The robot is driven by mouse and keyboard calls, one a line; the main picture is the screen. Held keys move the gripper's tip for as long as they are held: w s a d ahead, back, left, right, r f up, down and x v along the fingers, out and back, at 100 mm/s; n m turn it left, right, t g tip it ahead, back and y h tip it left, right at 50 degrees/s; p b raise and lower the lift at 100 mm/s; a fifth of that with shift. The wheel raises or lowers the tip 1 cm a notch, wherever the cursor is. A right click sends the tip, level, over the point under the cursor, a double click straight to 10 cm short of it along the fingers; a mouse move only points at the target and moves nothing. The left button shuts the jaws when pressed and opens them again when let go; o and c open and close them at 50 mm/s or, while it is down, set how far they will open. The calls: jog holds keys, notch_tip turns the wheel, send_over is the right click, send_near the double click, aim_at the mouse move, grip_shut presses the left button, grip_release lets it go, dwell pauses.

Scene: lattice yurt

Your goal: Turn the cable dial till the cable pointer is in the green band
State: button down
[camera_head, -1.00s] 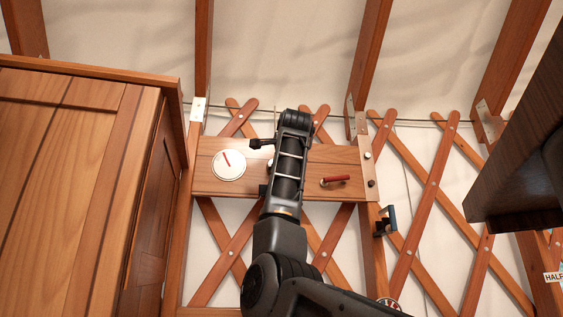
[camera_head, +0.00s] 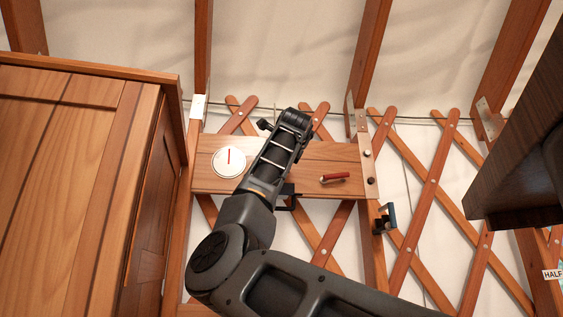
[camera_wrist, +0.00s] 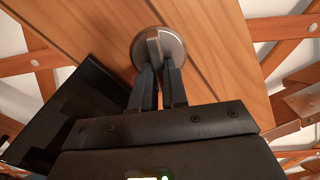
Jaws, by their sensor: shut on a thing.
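The cable dial (camera_wrist: 158,44) is a round grey metal knob on the wooden panel (camera_wrist: 205,40), seen in the wrist view. My gripper (camera_wrist: 158,70) has its two dark fingers shut on the knob's raised grip. In the head view my arm hides the knob and the fingertips. The white round gauge (camera_head: 229,161) is at the left of the same panel. Its red cable pointer (camera_head: 229,156) stands about upright. A green band cannot be made out on the gauge face at this size.
A red-handled lever (camera_head: 335,178) is on the panel's right part. A wooden cabinet (camera_head: 80,180) fills the left side. A dark overhanging box (camera_head: 520,150) is at the right. Crossed lattice slats lie behind the panel.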

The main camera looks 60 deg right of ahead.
jog(key=shift+d+f, duration=0.1)
jog(key=shift+f, duration=0.1)
dwell(0.4)
jog(key=c, duration=1.1)
grip_release()
jog(key=shift+r, duration=0.15)
jog(key=shift+c, duration=0.2)
jog(key=b+v, duration=0.2)
jog(key=v, duration=0.6)
jog(key=shift+b, duration=0.3)
